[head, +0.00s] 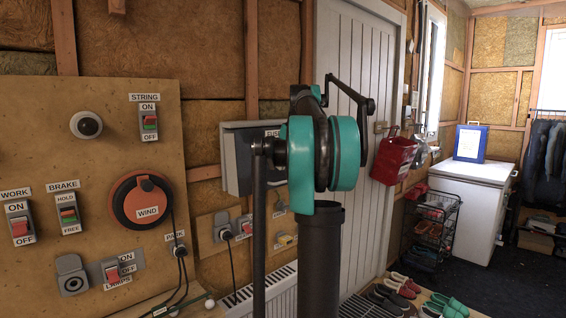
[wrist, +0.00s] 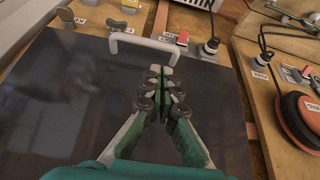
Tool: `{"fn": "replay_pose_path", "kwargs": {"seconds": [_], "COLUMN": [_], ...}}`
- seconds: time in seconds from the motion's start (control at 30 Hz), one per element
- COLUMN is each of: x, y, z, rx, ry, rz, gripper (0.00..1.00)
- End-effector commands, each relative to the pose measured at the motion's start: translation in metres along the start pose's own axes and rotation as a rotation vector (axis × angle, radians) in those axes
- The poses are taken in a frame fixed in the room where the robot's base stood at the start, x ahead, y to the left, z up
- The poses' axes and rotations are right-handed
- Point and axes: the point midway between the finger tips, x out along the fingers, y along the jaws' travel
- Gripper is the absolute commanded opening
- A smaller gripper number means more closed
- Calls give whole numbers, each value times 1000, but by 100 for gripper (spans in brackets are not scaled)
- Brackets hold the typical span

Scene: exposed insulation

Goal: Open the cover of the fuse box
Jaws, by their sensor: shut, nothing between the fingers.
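The fuse box (head: 236,165) is a grey box on the wall in the head view, partly hidden behind my teal arm. A label at its top is partly covered. In the wrist view, a dark glossy panel that looks like its cover (wrist: 75,95) fills much of the picture, with a pale arched handle (wrist: 145,45) at its far edge. The cover looks shut. My gripper (wrist: 161,73) is shut and empty, its fingertips just short of the handle's right part. I cannot tell whether they touch it. The head view does not show my fingertips.
A wooden board (head: 90,120) with switches and an orange round wind unit (head: 141,201) stands left of the fuse box. Sockets (head: 232,229) sit below it. A red container (head: 395,158) hangs by the white door (head: 350,90). Open floor lies at the right.

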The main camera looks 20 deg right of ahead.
Motion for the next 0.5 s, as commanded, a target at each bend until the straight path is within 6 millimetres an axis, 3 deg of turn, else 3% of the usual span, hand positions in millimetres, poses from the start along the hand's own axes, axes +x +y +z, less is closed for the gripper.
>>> {"fn": "replay_pose_path", "kwargs": {"seconds": [0.2, 0.5], "x": [38, 63], "y": [-1, 0], "z": [0, 0], "rx": [1, 2], "ry": [1, 1], "rz": [-1, -1], "gripper": [0, 0]}}
